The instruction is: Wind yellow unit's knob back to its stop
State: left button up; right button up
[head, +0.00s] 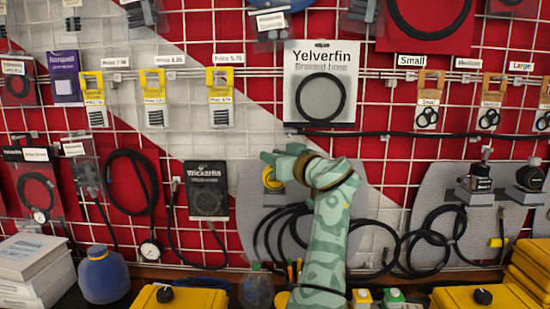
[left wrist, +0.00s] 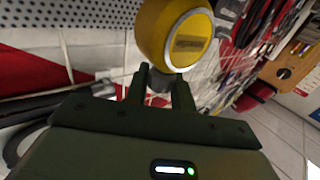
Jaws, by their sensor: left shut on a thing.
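The yellow unit (head: 272,179) is mounted on a grey perforated panel in the middle of the head view, mostly covered by my left gripper (head: 282,163). In the left wrist view the yellow unit (left wrist: 172,32) is a round body with a pale rim and a small label. Its dark knob (left wrist: 159,82) sticks out towards me. My left gripper (left wrist: 163,88) has its two fingers on either side of the knob, shut on it. The knob's marking and angle are hidden. My right gripper is in neither view.
Black hoses (head: 290,225) hang in loops below the unit. A boxed hose card, Yelverfin (head: 321,60), hangs above. Two other regulators (head: 475,185) stand on the right panel. Yellow cases (head: 180,298), a blue bottle (head: 103,275) and white boxes (head: 35,262) line the bench below.

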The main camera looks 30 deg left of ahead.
pick_arm(q)
jog(key=o, duration=1)
jog(key=v, duration=1.6)
jog(key=shift+d+r, duration=0.1)
jog(key=shift+d, duration=0.1)
jog(key=shift+c, duration=0.2)
